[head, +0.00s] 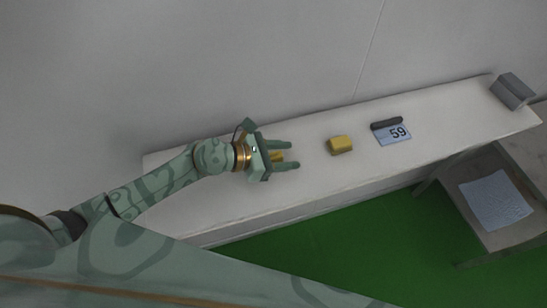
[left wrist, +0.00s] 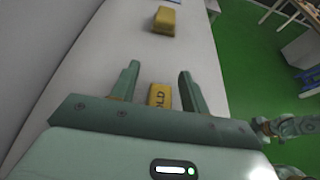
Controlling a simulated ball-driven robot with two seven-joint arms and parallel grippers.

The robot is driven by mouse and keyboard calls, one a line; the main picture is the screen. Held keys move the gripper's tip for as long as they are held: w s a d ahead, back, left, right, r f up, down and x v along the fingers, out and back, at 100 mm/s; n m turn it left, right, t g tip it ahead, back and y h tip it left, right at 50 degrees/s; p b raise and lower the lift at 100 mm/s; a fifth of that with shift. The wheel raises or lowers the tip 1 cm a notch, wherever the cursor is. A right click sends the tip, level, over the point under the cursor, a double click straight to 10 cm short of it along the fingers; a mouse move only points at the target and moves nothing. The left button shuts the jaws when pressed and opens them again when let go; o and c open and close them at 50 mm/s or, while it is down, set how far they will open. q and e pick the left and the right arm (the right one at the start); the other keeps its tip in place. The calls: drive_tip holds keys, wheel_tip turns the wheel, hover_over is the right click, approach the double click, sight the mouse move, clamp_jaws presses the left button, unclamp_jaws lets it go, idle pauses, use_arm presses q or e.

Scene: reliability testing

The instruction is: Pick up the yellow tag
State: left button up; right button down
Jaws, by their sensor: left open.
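The yellow tag (left wrist: 159,95) lies on the white shelf (left wrist: 85,80), with dark letters "OLD" showing in the left wrist view. Its near part is hidden behind my gripper's body. My left gripper (left wrist: 159,71) is open, with one finger on each side of the tag and visible gaps to it. In the head view, my left gripper (head: 294,155) is over the left part of the shelf (head: 225,208), and a bit of the yellow tag (head: 277,157) shows between its fingers. I cannot tell the exact height of the fingers above the shelf.
A yellow block (head: 340,145) stands just beyond the fingertips; it also shows in the left wrist view (left wrist: 164,20). Further right are a card reading 59 (head: 394,135), a dark bar (head: 386,124) and a grey box (head: 512,91). A wall runs behind the shelf.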

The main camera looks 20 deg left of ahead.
use_arm(q)
clamp_jaws()
drive_tip(key=shift+r, duration=0.1)
